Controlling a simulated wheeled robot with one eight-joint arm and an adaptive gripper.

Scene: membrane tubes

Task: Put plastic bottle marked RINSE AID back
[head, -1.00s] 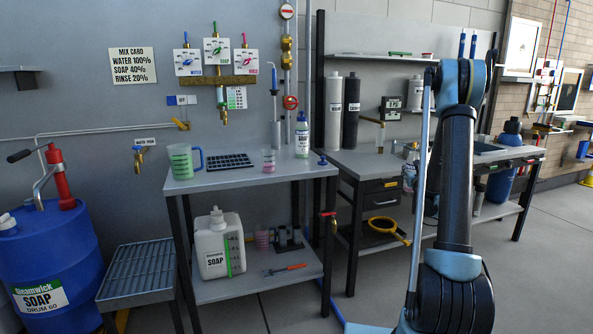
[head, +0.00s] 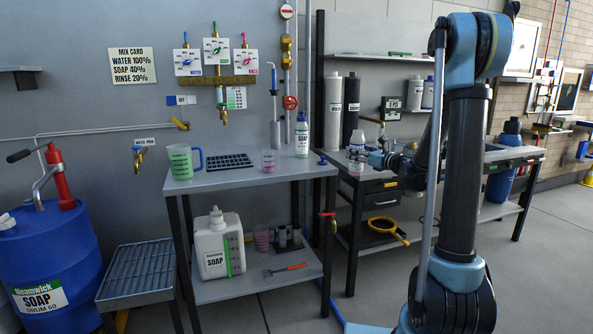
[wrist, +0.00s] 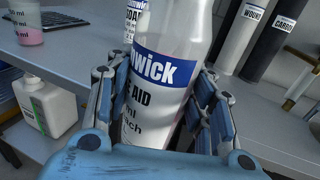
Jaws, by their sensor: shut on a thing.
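The rinse aid bottle (head: 357,144) is whitish, with a blue band and the letters "AID" on its label in the wrist view (wrist: 155,98). My gripper (head: 368,158) is shut on it, with a jointed finger on each side of the bottle in the wrist view (wrist: 160,110). The bottle is tilted a little in the wrist view and roughly upright in the head view. It is held in front of the right workbench, near the gap between the two tables. Its base is hidden in the wrist view.
The left table (head: 240,178) holds a green-liquid jug (head: 182,161), a black mat (head: 230,162), a pink beaker (head: 268,160) and a soap bottle (head: 302,136). Smaller bottles (head: 415,93) stand behind.

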